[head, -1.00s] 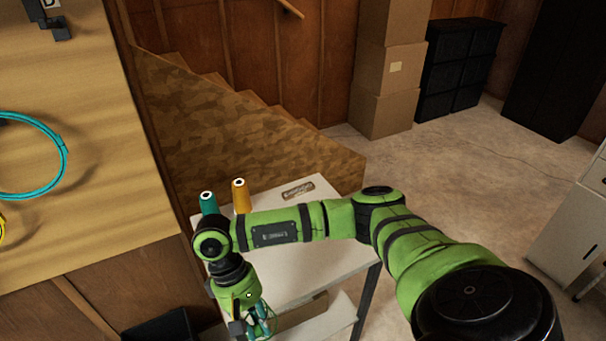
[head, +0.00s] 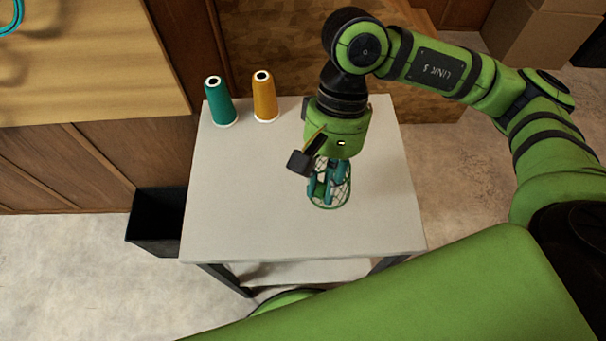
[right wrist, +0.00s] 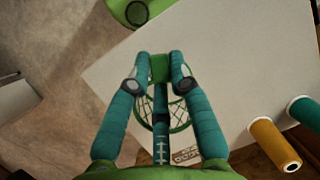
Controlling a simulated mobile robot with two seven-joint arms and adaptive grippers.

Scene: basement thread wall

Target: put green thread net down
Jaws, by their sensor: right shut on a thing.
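My right gripper (head: 325,188) points down over the pale table (head: 240,215), its teal fingers shut on the green thread net (head: 344,194). The net is an open green mesh with a rounded rim, partly hidden by the fingers and palm. I cannot tell whether it touches the tabletop. My left gripper is not in view.
A teal thread cone (head: 220,103) and an orange thread cone (head: 265,98) stand at the table's back left. The front and left of the tabletop are clear. A black bin (head: 155,222) stands left of the table. A wooden board (head: 90,60) is at upper left.

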